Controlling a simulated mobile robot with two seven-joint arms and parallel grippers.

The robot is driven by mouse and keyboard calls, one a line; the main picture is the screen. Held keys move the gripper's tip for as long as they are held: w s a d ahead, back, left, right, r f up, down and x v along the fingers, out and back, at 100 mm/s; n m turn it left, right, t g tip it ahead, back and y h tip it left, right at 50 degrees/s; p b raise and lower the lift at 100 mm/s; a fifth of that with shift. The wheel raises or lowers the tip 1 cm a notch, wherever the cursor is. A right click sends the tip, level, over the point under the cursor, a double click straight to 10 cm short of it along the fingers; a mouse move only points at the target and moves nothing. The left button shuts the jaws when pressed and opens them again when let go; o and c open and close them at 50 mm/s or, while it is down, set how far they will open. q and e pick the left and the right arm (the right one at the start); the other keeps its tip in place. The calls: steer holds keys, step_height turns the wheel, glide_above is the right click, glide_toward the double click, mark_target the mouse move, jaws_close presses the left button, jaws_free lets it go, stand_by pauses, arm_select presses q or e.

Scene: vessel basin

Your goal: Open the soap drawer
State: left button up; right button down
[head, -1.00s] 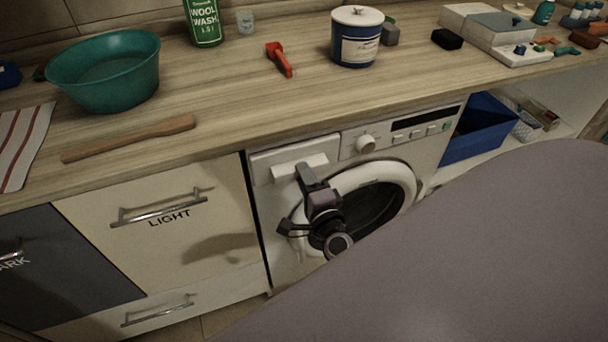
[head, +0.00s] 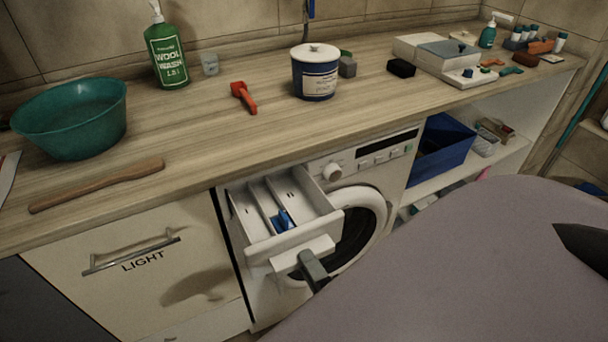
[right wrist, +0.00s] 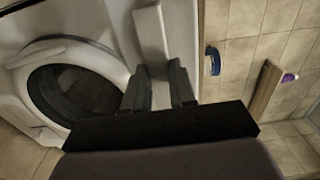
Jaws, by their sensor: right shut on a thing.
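The soap drawer (head: 262,226) of the washing machine is pulled well out at the machine's upper left. It is white, with compartments and a blue insert (head: 283,220) inside. My right gripper (head: 308,262) is at the drawer's front and shut on its handle (head: 303,250). In the right wrist view the two fingers (right wrist: 162,72) sit on either side of the white handle (right wrist: 150,38). The washing machine's round door (head: 362,222) is below and to the right of the drawer. My left gripper is not in view.
The wooden counter (head: 200,125) above holds a teal basin (head: 72,118), a wooden paddle (head: 98,184), a red scoop-like tool (head: 243,97) and a blue tub (head: 315,76). The LIGHT drawer (head: 140,262) is shut at the left. A blue bin (head: 440,150) stands right of the machine.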

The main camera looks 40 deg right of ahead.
steer(key=shift+s+a+f, duration=0.1)
steer(key=shift+s+f, duration=0.1)
steer(key=shift+f, duration=0.15)
steer(key=c, duration=1.1)
jaws_free()
steer(key=shift+o, duration=0.5)
steer(key=shift+w+r, duration=0.1)
steer(key=shift+r, duration=0.05)
